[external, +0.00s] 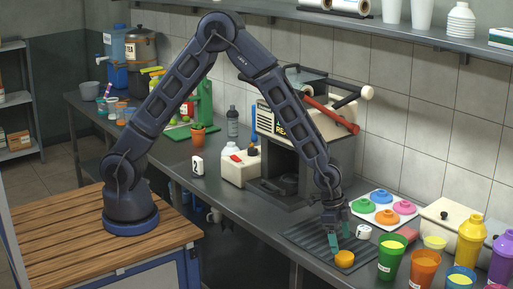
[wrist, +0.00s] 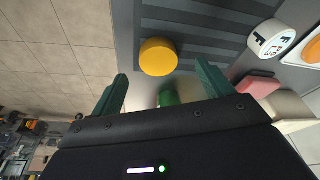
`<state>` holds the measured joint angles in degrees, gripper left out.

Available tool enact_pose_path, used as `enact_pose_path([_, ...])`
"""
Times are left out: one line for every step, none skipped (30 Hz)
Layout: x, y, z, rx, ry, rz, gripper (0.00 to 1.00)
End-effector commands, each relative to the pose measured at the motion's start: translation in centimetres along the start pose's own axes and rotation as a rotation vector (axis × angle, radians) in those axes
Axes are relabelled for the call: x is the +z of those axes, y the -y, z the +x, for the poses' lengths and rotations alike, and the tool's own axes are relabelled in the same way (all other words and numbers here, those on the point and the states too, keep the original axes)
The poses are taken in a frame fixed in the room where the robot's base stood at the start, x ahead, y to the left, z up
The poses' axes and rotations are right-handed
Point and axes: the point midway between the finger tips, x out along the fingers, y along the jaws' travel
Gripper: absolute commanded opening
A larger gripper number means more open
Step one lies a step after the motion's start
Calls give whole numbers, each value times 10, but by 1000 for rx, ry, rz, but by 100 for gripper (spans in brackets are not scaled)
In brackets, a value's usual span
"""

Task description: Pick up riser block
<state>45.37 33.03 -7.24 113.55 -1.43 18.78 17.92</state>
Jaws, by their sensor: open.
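An orange-yellow round block (external: 344,259), the likeliest riser block, sits on the dark ribbed mat (external: 310,237) near the counter's front edge. In the wrist view the block (wrist: 158,57) lies beyond the fingertips, roughly in line with the gap between them. My gripper (external: 340,238) points down above the mat, close to the block. Its teal fingers are apart and nothing is held between them in the wrist view (wrist: 162,80). I cannot tell the exact height of the fingertips over the block.
A small white labelled cylinder (external: 364,231) stands close by, also in the wrist view (wrist: 271,37). A tray of coloured lids (external: 365,206) is behind. Green (external: 392,257) and orange (external: 423,268) cups stand right. The press (external: 290,150) stands left of my gripper.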

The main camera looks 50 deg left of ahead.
Motion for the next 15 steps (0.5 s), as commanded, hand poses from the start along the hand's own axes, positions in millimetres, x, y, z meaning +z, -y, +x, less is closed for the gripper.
enact_pose_path([0,0,2,0,0,0,79])
enact_pose_path([0,0,4,0,0,0,79])
enact_pose_path([0,0,5,0,0,0,79])
enact_pose_path([-1,0,6,0,0,0,79])
enact_pose_path([-1,-1,8,0,0,0,79])
enact_pose_path([-1,-1,12,0,0,0,79])
enact_pose_path([-1,-2,15,0,1,0,79])
enact_pose_path([-2,-2,18,0,1,0,79])
enact_pose_path([-2,-3,23,0,1,1,79])
enact_pose_path([-3,-4,27,0,1,1,79])
enact_pose_path([-3,-4,31,0,2,1,79])
enact_pose_path([-4,-5,36,0,2,1,79])
enact_pose_path([-4,-4,40,0,1,0,79])
enact_pose_path([-4,-4,44,0,1,0,79])
enact_pose_path([-4,-4,48,0,1,0,79])
